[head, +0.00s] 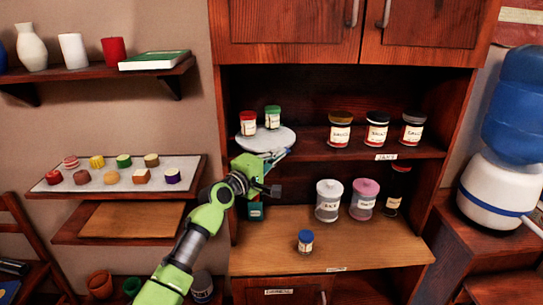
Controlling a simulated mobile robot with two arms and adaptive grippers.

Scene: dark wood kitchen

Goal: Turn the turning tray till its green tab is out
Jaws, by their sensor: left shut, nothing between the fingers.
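The turning tray (266,139) is a round pale disc on the left of the cabinet's middle shelf. A red-lidded jar (248,123) and a green-lidded jar (272,117) stand upright on it. I cannot make out a green tab on its visible rim. My left gripper (284,154) is at the front right of the tray, close to its rim, shut and empty. Whether it touches the rim is unclear. My green arm and wrist hide part of the shelf front below the tray. My right gripper is not in view.
The shelf between tray and sauce jars is clear.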

